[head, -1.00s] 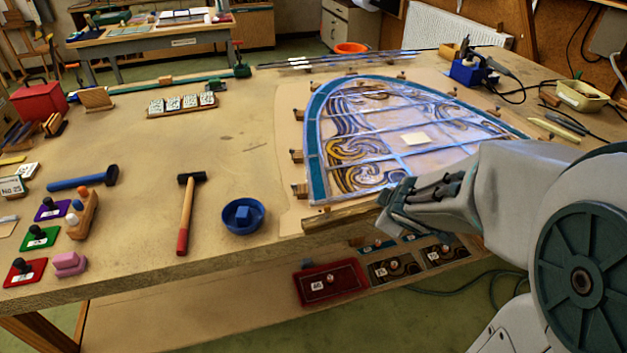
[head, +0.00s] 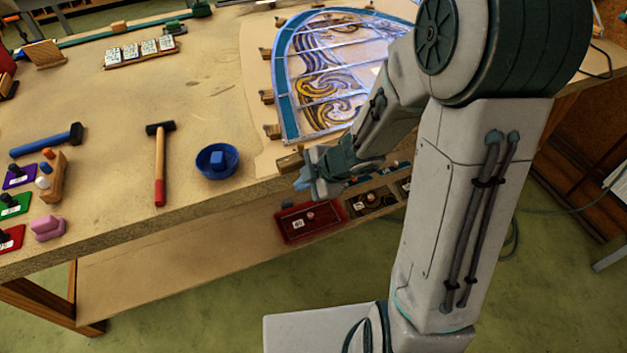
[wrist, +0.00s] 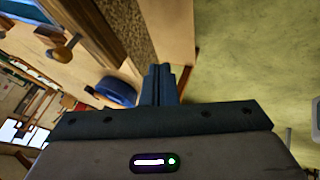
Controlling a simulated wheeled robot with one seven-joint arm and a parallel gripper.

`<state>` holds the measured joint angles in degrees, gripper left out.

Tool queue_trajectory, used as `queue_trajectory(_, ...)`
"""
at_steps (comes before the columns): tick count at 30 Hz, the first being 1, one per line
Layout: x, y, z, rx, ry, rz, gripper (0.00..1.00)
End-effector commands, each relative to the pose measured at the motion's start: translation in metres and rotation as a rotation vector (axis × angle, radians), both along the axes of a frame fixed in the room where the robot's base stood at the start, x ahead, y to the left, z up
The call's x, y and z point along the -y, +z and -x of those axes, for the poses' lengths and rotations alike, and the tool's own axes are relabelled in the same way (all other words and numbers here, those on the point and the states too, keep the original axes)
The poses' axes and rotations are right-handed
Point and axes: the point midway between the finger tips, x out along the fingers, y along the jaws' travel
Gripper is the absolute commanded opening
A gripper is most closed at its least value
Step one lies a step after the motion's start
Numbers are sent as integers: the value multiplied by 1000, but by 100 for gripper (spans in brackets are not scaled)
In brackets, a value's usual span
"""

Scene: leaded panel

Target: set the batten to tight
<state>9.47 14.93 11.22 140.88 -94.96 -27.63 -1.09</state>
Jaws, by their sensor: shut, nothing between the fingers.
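The leaded panel (head: 297,75) with a teal border and swirling glass lies on the bench. The wooden batten (head: 291,161) lies at the panel's front edge; its left end shows and my arm hides the rest in the head view. A wooden strip, seemingly the batten (wrist: 98,30), runs along the upper left of the wrist view. My gripper (head: 304,182) is shut and empty, just in front of the batten near the bench's front edge. In the wrist view its fingers (wrist: 162,75) are together and appear apart from the strip.
A blue bowl (head: 216,174) with a blue block stands left of my gripper, and a hammer (head: 160,165) lies further left. A red tray (head: 310,221) is on the shelf below. Wooden blocks line the panel's left side. The bench between hammer and panel is mostly clear.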

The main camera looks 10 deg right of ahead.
Motion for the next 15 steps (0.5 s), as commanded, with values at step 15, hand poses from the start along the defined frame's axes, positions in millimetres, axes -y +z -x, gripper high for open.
queue_trajectory(15, -29, -24, -47, 1, 0, 0, 0)
